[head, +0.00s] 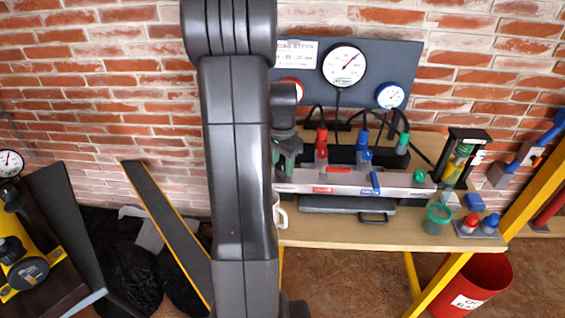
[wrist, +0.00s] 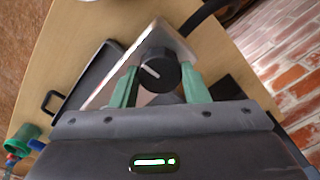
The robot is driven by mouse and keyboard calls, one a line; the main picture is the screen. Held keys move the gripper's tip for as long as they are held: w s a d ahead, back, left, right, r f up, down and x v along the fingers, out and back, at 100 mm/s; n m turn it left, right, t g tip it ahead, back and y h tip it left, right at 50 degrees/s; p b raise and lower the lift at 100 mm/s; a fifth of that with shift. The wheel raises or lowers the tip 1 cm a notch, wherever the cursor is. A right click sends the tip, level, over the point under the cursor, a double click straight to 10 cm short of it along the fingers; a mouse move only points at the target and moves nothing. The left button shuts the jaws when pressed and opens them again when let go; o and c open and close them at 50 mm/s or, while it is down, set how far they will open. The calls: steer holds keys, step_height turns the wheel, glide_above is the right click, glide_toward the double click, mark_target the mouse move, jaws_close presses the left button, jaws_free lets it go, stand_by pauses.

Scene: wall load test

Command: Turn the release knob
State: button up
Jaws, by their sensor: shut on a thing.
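The release knob (wrist: 158,70) is black and round with a white pointer line, on the end of a silver block (wrist: 113,89). My gripper (wrist: 158,84) has its two green fingers on either side of the knob, shut on it. In the head view my gripper (head: 287,152) is at the left end of the silver block (head: 345,183), partly behind my arm. The knob cannot be made out there.
The bench (head: 340,235) carries a panel with gauges (head: 345,66), red (head: 321,150) and blue (head: 365,158) fittings, hoses and a black tray (head: 345,204). A green cup (head: 437,218) stands front right. A white mug (head: 279,212) is partly hidden by my arm. A red bin (head: 485,280) stands on the floor.

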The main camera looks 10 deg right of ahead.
mark_target(283, 165)
steer(key=n, duration=0.4)
steer(key=shift+r+n, duration=0.1)
steer(key=shift+n, duration=0.3)
steer(key=n, duration=0.4)
steer(key=shift+p, duration=0.4)
steer(key=n, duration=0.4)
steer(key=shift+n, duration=2.2)
steer(key=shift+w, duration=0.1)
steer(key=o, duration=1)
step_height(283, 165, up, 14)
steer(key=shift+f+p, duration=0.1)
steer(key=shift+p, duration=0.25)
